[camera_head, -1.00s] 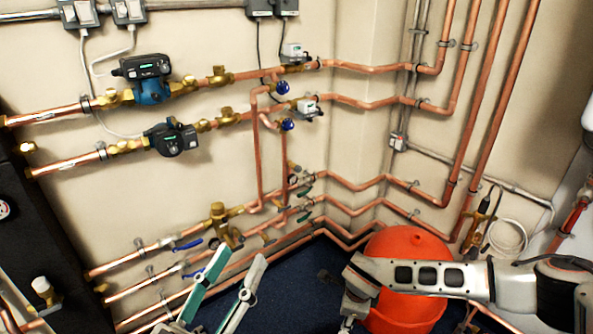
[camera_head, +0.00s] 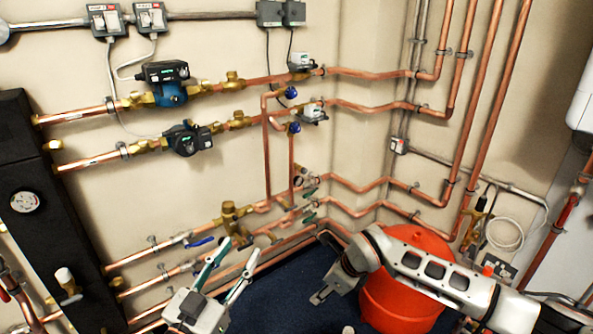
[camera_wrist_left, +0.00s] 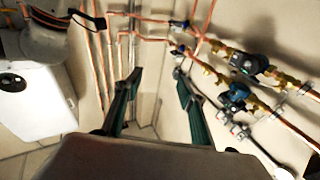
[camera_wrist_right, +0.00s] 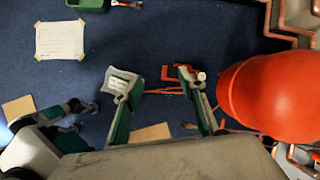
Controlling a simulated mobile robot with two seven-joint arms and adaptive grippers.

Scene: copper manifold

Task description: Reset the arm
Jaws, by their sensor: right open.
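My left gripper (camera_head: 241,249) is at the bottom centre of the head view. Its two green-and-grey fingers are spread with nothing between them. In the left wrist view its open fingers (camera_wrist_left: 158,77) point toward the wall and pipes. My right gripper (camera_head: 318,298) hangs at the end of my right arm, left of the red tank and above the blue floor. In the right wrist view its fingers (camera_wrist_right: 152,76) are apart and point down toward the floor. A crumpled-looking white piece (camera_wrist_right: 119,81) shows at its left fingertip; I cannot tell whether they touch.
The rounded red tank (camera_head: 395,296) stands close behind my right arm. Copper pipes with pumps (camera_head: 170,92) and valves (camera_head: 230,215) line the wall. A black panel with a gauge (camera_head: 25,201) is at left. A paper sheet (camera_wrist_right: 60,40) lies on the blue floor.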

